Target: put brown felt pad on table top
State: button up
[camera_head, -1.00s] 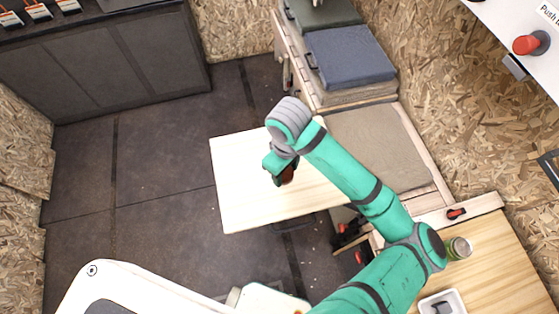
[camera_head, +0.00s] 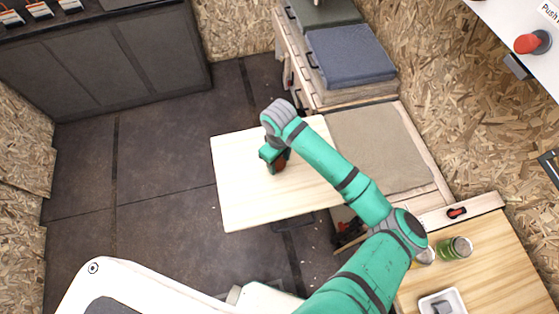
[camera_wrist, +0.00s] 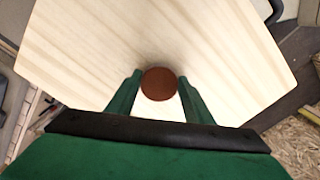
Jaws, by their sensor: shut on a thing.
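The brown felt pad (camera_wrist: 159,84) is a round reddish-brown disc between the fingertips of my gripper (camera_wrist: 158,92) in the wrist view. My gripper is shut on it. In the head view my gripper (camera_head: 274,160) is over the middle of the pale wooden table top (camera_head: 240,195), and the pad shows as a small brown patch (camera_head: 281,166) beside the green fingers. The table top also fills much of the wrist view (camera_wrist: 90,50). I cannot tell whether the pad touches the table top or is held just above it.
A wooden counter (camera_head: 500,255) at the lower right holds a green-labelled jar (camera_head: 457,247) and a white tray (camera_head: 425,301). A bench with a beige cushion (camera_head: 375,150) and a blue cushion (camera_head: 350,55) lies right of the table. The table top is otherwise clear.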

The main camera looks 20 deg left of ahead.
jog(key=shift+d+f, duration=0.1)
jog(key=shift+f, duration=0.05)
jog(key=o, duration=1)
